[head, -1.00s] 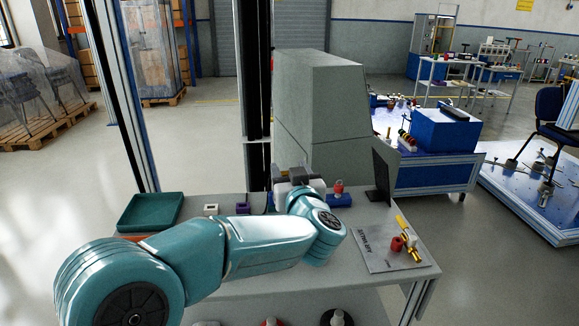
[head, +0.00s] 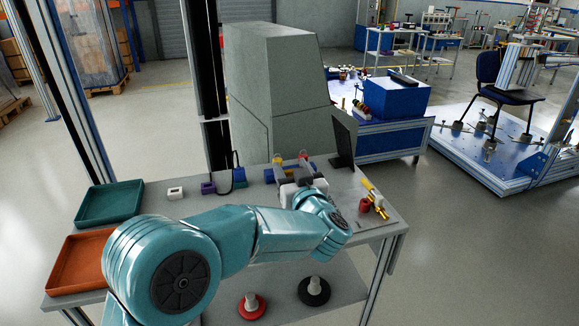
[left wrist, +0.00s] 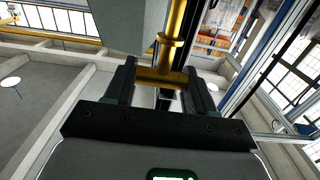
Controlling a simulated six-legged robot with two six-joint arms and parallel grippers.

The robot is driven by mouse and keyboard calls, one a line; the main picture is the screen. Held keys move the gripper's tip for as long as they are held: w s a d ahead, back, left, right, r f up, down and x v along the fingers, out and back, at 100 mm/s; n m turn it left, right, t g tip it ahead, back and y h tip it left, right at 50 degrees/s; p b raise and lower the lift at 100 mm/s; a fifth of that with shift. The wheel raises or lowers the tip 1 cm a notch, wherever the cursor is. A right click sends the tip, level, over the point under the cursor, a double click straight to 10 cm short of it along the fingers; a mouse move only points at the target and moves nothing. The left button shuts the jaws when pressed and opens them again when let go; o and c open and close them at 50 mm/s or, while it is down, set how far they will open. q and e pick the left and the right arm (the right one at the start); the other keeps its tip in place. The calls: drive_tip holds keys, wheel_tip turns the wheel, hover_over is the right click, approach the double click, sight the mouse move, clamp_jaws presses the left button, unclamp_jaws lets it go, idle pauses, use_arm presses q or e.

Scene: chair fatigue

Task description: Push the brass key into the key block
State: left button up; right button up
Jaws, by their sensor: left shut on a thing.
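My left gripper (head: 291,168) is at the back of the grey bench, in front of a blue block (head: 269,175) that I take to be the key block. It is shut on a brass piece, seen between the fingers in the left wrist view (left wrist: 160,78). That piece has a long shaft with a collar and a crosspiece; I take it for the brass key (left wrist: 174,38). A yellow part (head: 278,159) shows by the left finger in the head view. The gripper hides much of the block, and I cannot tell whether key and block touch. My right gripper is not in view.
A red lock-like piece (head: 303,157) is behind the gripper. A dark upright panel (head: 343,138) stands to its right. A red cylinder (head: 364,205) and brass pieces (head: 375,197) lie at the bench's right. Green (head: 108,203) and orange trays (head: 78,264) are at left.

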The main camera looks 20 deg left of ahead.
use_arm(q)
drive_tip(key=shift+w+a, duration=0.1)
drive_tip(key=shift+f, duration=0.5)
wheel_tip(320, 180, down, 4)
drive_tip(key=b, duration=0.3)
drive_tip(key=shift+f, duration=0.15)
drive_tip(key=shift+f+b, duration=0.3)
drive_tip(key=shift+r+p, duration=0.1)
drive_tip(key=shift+p, duration=0.35)
idle(0.8)
drive_tip(key=shift+f+b, duration=1.5)
drive_tip(key=shift+f, duration=0.7)
drive_tip(key=o, duration=1.2)
drive_tip(key=shift+r, duration=0.1)
